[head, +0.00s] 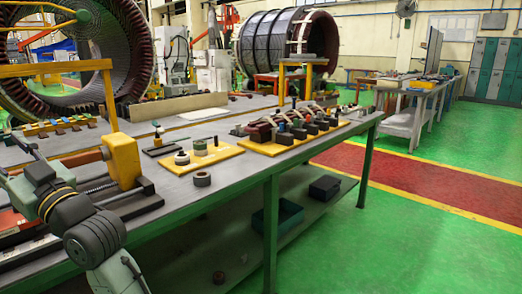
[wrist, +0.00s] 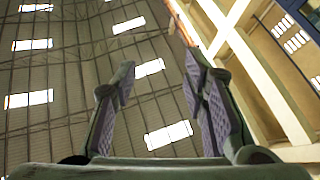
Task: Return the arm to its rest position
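My gripper (wrist: 159,82) shows in the wrist view with its two fingers apart and nothing between them. The wrist view looks up at the roof, with bright skylights (wrist: 168,134) behind the fingers. In the head view my arm (head: 70,205) is bent at the lower left, beside and in front of the workbench's left part. It rises from the bottom edge and runs toward the left edge. I cannot make out the fingers in the head view.
The green-framed workbench (head: 235,185) carries a yellow post fixture (head: 122,160) close to my arm, a black roll (head: 202,179), a yellow plate with rings (head: 205,155) and a board of coils (head: 270,146). Green floor (head: 420,255) is clear at the right.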

